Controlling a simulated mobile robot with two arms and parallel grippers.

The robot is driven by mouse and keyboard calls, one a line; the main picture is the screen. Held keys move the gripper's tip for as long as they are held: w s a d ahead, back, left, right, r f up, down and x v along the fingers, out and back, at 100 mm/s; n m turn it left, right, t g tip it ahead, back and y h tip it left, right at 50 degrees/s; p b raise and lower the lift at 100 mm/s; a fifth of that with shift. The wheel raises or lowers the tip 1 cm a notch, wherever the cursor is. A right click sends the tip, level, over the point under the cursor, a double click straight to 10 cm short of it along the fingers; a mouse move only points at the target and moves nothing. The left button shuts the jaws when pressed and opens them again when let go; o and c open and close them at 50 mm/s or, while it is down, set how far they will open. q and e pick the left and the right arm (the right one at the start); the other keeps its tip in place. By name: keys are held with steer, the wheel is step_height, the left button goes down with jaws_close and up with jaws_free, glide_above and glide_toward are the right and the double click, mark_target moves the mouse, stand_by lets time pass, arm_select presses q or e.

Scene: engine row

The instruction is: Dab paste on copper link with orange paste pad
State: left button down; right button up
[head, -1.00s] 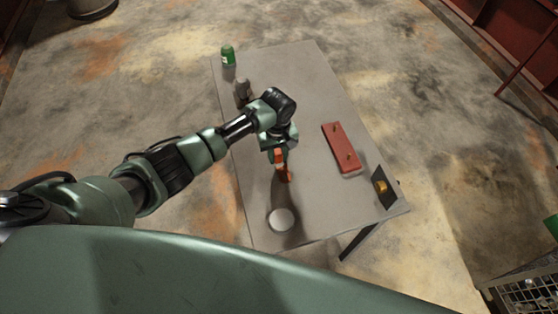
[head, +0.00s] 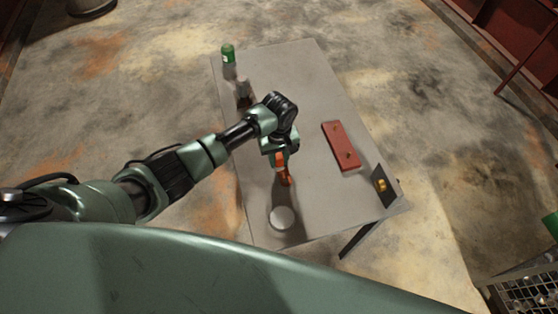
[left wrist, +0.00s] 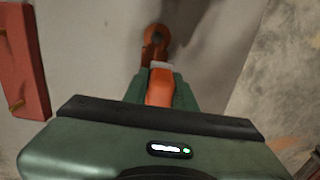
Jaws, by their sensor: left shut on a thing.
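My left gripper (head: 281,156) is shut on the orange paste pad (left wrist: 160,88), which points down toward the table; the pad also shows in the head view (head: 280,158). The copper link (left wrist: 155,46), a brownish piece with a ring-like end, is just beyond the pad's tip in the left wrist view. In the head view the link (head: 286,178) is right below the pad. I cannot tell whether pad and link touch. The gripper hides part of the pad. My right gripper is not in view.
On the grey table (head: 300,90) lie a red block with small pegs (head: 341,145), a white disc (head: 283,217) and a dark plate with a yellow piece (head: 381,186). A green can (head: 228,53) and a dark bottle (head: 244,95) stand at the far left edge.

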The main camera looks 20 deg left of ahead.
mark_target(280, 157)
arm_select(q)
steer(key=shift+w+a+f, duration=0.25)
steer(key=shift+w+a, duration=0.4)
steer(key=shift+w, duration=0.15)
steer(key=shift+s+d+r+p, duration=0.1)
steer(key=shift+s+d+p, duration=0.25)
steer(key=shift+s, duration=0.3)
steer(key=shift+s+d, duration=0.55)
steer(key=shift+s, duration=0.1)
steer(key=shift+w+r, duration=0.1)
steer(key=shift+w+r, duration=0.1)
steer(key=shift+r, duration=3.5)
